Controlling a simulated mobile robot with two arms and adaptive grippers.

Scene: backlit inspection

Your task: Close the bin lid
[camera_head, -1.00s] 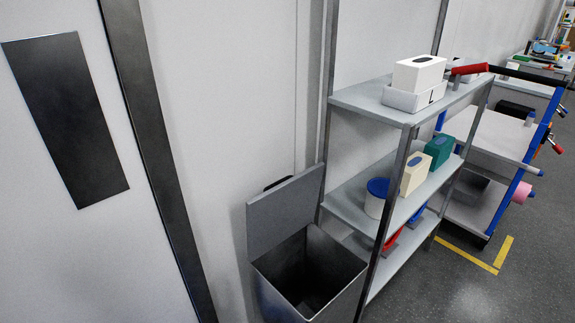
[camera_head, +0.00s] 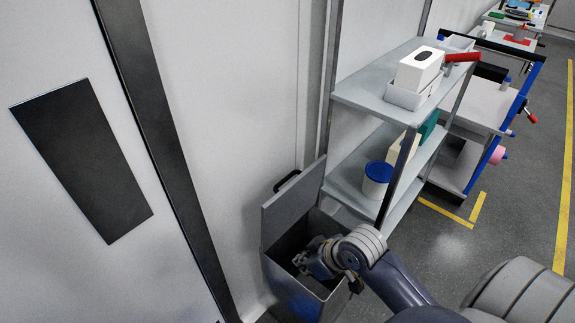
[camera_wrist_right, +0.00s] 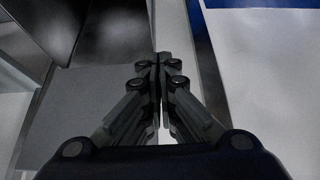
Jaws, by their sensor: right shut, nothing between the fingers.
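The grey metal bin (camera_head: 274,281) stands against the wall in the head view. Its flat grey lid (camera_head: 291,200) is open and stands up at the back, with a dark handle (camera_head: 287,181) at its top edge. My right gripper (camera_head: 311,262) is in front of the lid, over the bin's opening, and hides part of the opening and rim. I cannot tell whether it touches the bin. In the right wrist view, the right gripper's fingers (camera_wrist_right: 160,62) are together with nothing between them. My left gripper is not in view.
A grey shelf rack (camera_head: 376,84) stands right of the bin, holding a white box (camera_head: 419,68) and a blue-lidded tub (camera_head: 377,180). A blue-framed cart (camera_head: 484,102) is beyond it. Open floor (camera_head: 520,190) with yellow lines lies at right.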

